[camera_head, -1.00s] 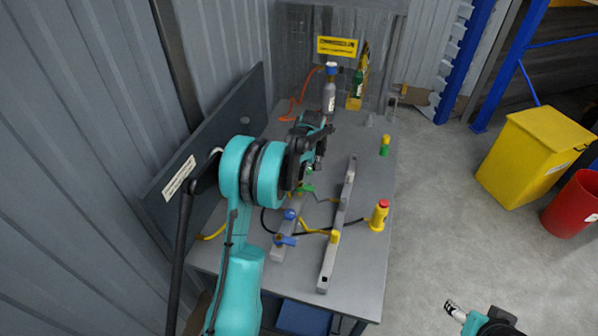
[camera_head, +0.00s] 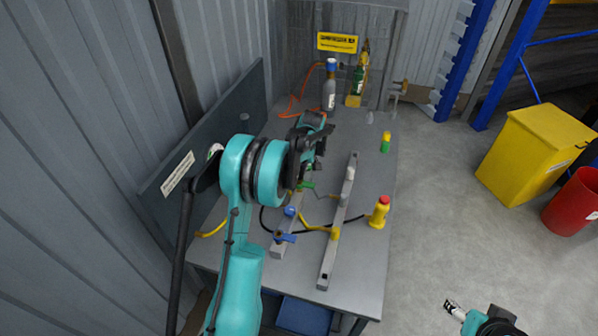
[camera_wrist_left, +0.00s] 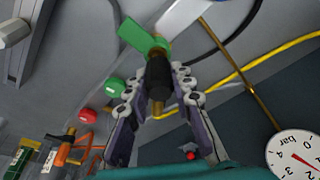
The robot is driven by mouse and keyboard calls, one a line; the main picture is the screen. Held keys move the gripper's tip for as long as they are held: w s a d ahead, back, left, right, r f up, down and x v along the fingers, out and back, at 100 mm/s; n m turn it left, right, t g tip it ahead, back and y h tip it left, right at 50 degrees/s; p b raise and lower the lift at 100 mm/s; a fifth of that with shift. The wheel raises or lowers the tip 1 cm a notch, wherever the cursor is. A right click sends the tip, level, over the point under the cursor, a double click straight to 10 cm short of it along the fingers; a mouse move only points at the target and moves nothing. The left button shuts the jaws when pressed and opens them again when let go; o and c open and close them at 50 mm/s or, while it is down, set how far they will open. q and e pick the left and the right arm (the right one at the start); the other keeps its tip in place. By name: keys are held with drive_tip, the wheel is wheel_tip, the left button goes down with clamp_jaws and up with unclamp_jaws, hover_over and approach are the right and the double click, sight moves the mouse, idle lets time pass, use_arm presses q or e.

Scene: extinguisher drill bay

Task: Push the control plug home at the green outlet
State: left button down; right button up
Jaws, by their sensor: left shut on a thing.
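The control plug (camera_wrist_left: 159,72), a black body with brass ends, is between the fingers of my left gripper (camera_wrist_left: 160,95). The gripper is shut on it. The plug's far end is at the brass mouth of the green outlet (camera_wrist_left: 154,44), in line with it. How deep it sits I cannot tell. The outlet's green lever (camera_wrist_left: 134,36) sticks out to the left. In the head view my left gripper (camera_head: 309,172) is over the table by the green lever (camera_head: 306,186) and hides the plug. My right gripper (camera_head: 454,309) is at the bottom right, away from the table; its opening is unclear.
Blue valve handles (camera_head: 285,238) sit on the same grey bar. A second grey bar (camera_head: 328,265) stands to the right, with yellow and black hoses between. A gauge (camera_wrist_left: 297,158) shows bottom right.

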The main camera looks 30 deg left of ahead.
use_arm(q)
drive_tip(key=shift+b+x, duration=0.65)
drive_tip(key=shift+x, duration=0.15)
idle(0.6)
drive_tip(key=shift+s+d, duration=0.1)
drive_tip(key=shift+d, duration=0.05)
drive_tip(key=c, duration=1.2)
unclamp_jaws()
drive_tip(key=shift+r, duration=0.15)
drive_tip(key=w+v, duration=0.1)
drive_tip(key=v, duration=1.1)
drive_tip(key=s+d+r+m+t, duration=0.2)
drive_tip(key=s+d+r+m, duration=0.15)
drive_tip(key=s+d, duration=0.3)
drive_tip(key=s+d+f+m+t+b, duration=0.1)
drive_tip(key=s+d+m, duration=0.2)
drive_tip(key=s, duration=0.4)
drive_tip(key=s+d+f+m+t+h+b, duration=0.1)
drive_tip(key=s+d+m, duration=0.3)
drive_tip(key=s, duration=0.4)
drive_tip(key=s+d+f+m+t+h+b, duration=0.1)
drive_tip(key=s+d+f+m+t, duration=0.1)
drive_tip(key=s+d, duration=0.3)
drive_tip(key=shift+s+d+f+m, duration=0.15)
drive_tip(key=shift+s+m, duration=0.25)
drive_tip(key=shift+s, duration=0.2)
drive_tip(key=shift+s+d+m, duration=0.1)
drive_tip(key=shift+s+m, duration=0.25)
drive_tip(key=shift+s, duration=0.25)
